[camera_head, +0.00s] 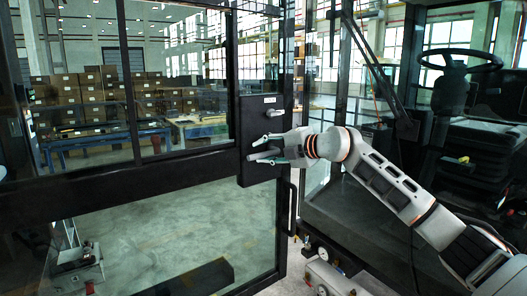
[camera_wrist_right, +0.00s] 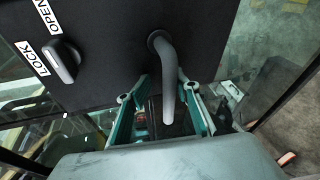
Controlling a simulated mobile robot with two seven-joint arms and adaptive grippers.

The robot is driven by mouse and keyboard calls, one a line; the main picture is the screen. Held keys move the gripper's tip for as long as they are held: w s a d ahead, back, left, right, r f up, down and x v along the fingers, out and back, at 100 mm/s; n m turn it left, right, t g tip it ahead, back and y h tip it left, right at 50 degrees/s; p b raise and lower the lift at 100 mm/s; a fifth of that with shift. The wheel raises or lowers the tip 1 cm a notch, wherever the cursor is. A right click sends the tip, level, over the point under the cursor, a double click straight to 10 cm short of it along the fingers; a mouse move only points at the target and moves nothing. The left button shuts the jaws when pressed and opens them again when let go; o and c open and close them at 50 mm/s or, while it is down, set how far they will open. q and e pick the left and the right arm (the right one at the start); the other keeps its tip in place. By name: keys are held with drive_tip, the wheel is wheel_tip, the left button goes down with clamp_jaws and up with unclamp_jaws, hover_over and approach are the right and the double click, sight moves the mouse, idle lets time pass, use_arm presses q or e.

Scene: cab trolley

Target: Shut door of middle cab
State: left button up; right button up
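The glass cab door (camera_head: 140,170) with a black frame stands open across the left of the head view. Its black lock panel (camera_head: 258,122) carries a small grey knob (camera_head: 274,112). In the right wrist view the knob (camera_wrist_right: 62,60) sits by OPEN and LOCK labels, and a grey lever handle (camera_wrist_right: 169,80) sticks out of the panel. My right gripper (camera_head: 266,148) is at the panel, below the knob. In the wrist view my right gripper (camera_wrist_right: 160,105) has its fingers apart, one on each side of the lever, with gaps showing. My left gripper is not in view.
The dark cab with a steering wheel (camera_head: 459,65) and seat (camera_head: 480,140) is at the right. Boxes (camera_head: 95,95) and a blue table (camera_head: 105,138) show behind the glass. A grey stand (camera_head: 75,258) is at lower left.

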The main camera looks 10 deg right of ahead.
drive_tip(key=shift+d, duration=0.25)
